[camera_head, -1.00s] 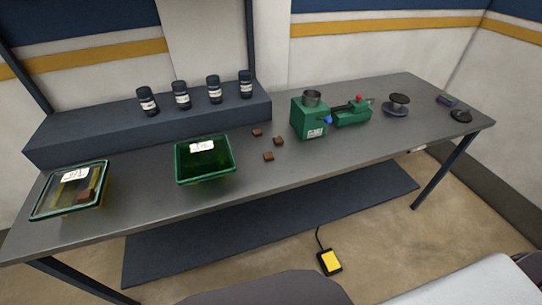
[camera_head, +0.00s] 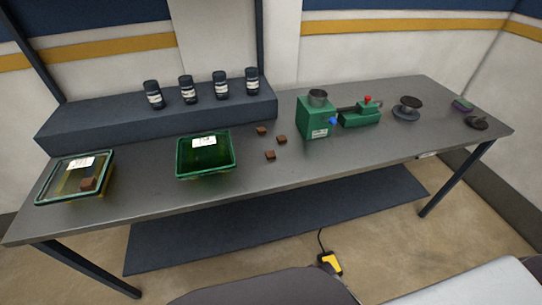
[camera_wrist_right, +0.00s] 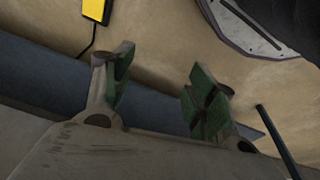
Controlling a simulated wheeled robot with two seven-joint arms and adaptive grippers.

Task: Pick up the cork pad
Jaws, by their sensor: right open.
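Three small brown blocks that look like cork pads lie on the grey workbench (camera_head: 345,170): a back one (camera_head: 262,130), a right one (camera_head: 282,139) and a front one (camera_head: 270,155). Another brown block (camera_head: 88,184) lies in the left yellowish tray (camera_head: 75,200). My right gripper (camera_wrist_right: 160,78) shows only in the right wrist view. Its green-padded fingers are apart with nothing between them, and floor and the dark lower shelf show behind. No block shows in that view. My left gripper is not in view.
A green tray (camera_head: 205,172) with a white label stands left of the blocks. A green machine (camera_head: 318,118) stands right of them. Several dark jars (camera_head: 187,90) stand on a raised ledge at the back. A yellow foot pedal (camera_head: 330,262) is on the floor.

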